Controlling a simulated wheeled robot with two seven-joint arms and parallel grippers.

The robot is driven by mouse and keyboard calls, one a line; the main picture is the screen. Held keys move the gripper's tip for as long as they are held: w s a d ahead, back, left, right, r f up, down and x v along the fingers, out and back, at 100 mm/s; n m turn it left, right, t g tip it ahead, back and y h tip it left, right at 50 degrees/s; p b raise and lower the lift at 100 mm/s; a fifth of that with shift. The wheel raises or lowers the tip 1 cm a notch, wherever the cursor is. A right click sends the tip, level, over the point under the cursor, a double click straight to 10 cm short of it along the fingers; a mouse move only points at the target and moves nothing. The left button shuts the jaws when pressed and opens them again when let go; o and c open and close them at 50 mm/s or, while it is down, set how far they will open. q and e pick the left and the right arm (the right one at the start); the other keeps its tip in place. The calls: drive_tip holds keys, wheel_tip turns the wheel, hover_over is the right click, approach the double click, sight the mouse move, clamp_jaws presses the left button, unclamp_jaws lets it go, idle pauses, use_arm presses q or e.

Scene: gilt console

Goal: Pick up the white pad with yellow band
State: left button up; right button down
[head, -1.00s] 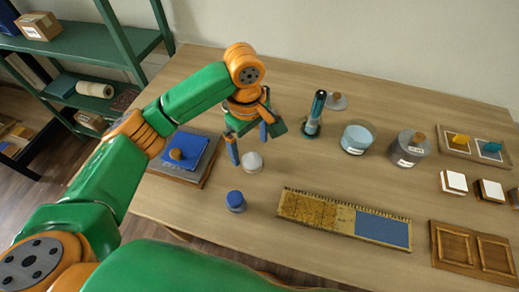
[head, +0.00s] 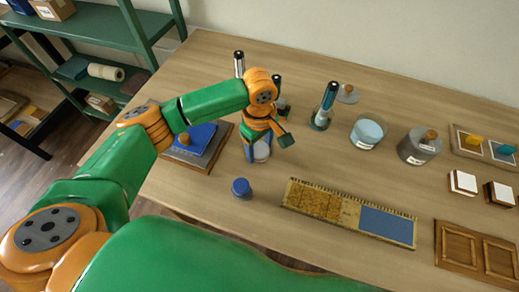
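I cannot make out a yellow band on any white thing here. Two small white-topped blocks with brown sides, a left one (head: 462,183) and a right one (head: 499,194), lie at the right of the table; they are too small to tell more. My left gripper (head: 260,152) points down at the left of the table, far from those blocks. Its fingers are around or just in front of a pale rounded knob (head: 262,151), partly hidden by them. Whether they touch it I cannot tell. My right gripper is not in view.
A blue-lidded jar (head: 241,188) stands in front of the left gripper. A blue pad on a board (head: 197,143) lies left of it. A long ruled strip (head: 325,208), a glass dish (head: 368,132), a grey jar (head: 419,148) and a wooden panel (head: 476,252) occupy the table.

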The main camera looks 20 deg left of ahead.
sight(260, 149)
use_arm(q)
drive_tip(key=shift+w, duration=0.1)
drive_tip(key=c, duration=0.4)
drive_tip(key=shift+r, duration=0.2)
wheel_tip(260, 149, up, 3)
drive_tip(key=shift+r+b, duration=0.1)
drive_tip(key=shift+b, duration=0.25)
drive_tip(key=s+r+p, duration=0.2)
drive_tip(key=s+r, duration=0.7)
drive_tip(key=s, duration=0.5)
drive_tip(key=shift+d+r+p, duration=0.2)
drive_tip(key=shift+d+p, duration=0.2)
drive_tip(key=o, duration=0.7)
drive_tip(key=c, duration=0.6)
